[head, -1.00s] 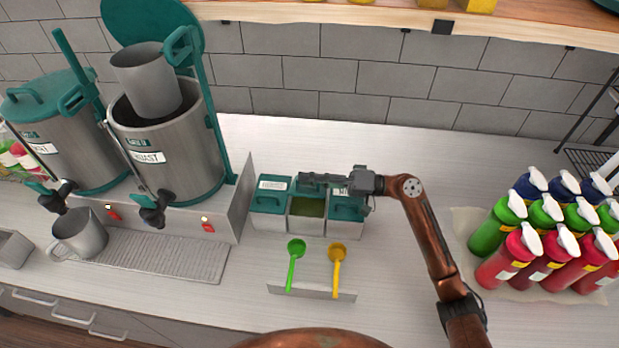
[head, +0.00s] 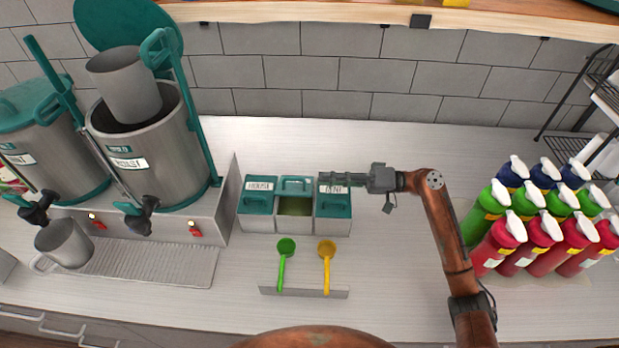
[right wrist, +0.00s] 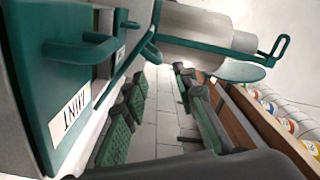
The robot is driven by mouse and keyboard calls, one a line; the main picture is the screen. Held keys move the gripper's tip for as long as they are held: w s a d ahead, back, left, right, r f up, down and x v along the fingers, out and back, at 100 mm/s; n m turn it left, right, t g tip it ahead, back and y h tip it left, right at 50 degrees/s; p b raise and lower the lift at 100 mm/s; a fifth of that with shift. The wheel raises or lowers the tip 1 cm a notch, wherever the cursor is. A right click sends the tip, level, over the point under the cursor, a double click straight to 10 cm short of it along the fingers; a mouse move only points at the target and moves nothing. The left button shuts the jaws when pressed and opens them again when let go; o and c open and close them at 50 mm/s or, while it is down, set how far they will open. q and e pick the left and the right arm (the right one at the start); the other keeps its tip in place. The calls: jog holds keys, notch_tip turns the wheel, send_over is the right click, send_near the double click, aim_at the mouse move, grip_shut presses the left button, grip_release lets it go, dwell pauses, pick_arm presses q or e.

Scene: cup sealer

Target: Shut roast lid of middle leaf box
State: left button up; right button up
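The middle leaf box (head: 295,226) stands between two other leaf boxes, with its olive-green contents showing. Its teal roast lid (head: 297,186) is raised at the back of the box, not covering the opening. My right gripper (head: 322,179) is at the back of the right box, just right of the raised lid and apart from it. In the right wrist view its fingers (right wrist: 162,115) are spread with nothing seen between them. My left gripper is not in view.
The left box lid (head: 257,203) and right box lid (head: 333,206), labelled MINT, are shut. A green scoop (head: 284,262) and yellow scoop (head: 326,265) lie in front. Metal urns (head: 155,150) stand left, and bottles (head: 530,235) right. Counter between boxes and bottles is clear.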

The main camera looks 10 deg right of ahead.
jog(key=shift+s+d, duration=0.25)
jog(key=shift+d, duration=0.9)
